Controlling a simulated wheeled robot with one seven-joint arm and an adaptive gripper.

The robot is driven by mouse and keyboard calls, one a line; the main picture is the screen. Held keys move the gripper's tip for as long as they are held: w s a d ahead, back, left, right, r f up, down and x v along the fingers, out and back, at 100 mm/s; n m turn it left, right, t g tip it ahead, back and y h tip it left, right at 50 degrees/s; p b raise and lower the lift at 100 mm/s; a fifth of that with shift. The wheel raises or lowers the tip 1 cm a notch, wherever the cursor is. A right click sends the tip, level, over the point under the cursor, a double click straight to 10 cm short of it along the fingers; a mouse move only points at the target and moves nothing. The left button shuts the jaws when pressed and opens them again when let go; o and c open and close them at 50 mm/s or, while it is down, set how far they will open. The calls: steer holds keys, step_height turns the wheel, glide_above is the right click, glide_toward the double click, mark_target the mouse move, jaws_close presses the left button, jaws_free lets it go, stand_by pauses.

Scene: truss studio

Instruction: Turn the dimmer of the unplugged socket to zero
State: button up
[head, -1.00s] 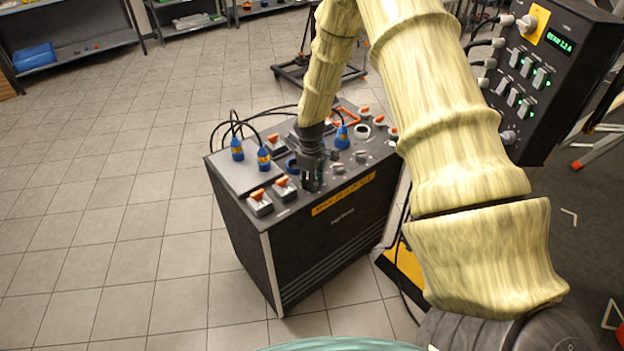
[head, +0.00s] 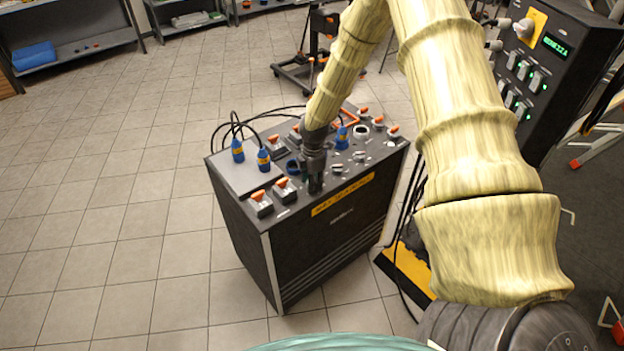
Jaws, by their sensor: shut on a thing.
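The dark socket box (head: 305,235) stands on the tiled floor, with sockets, orange-tipped switches and grey knobs on its top. Blue plugs with cables sit in sockets at the left (head: 237,150), beside it (head: 263,160) and at the back (head: 342,138). Grey dimmer knobs (head: 338,169) stand free to the right. The held knob's setting cannot be seen.
Orange switches (head: 261,197) stand close left of my gripper. An upright panel (head: 540,75) with lit displays stands at the right. Black cables hang beside the box's right side (head: 400,225). The tiled floor at the left (head: 110,190) is clear.

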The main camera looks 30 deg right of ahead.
steer(key=shift+n, duration=0.6)
steer(key=o, duration=1)
steer(key=shift+d, duration=0.1)
steer(key=shift+o, duration=0.2)
steer(key=shift+r, duration=0.15)
step_height(320, 180, up, 12)
steer(key=shift+s, duration=0.35)
steer(key=shift+f, duration=0.2)
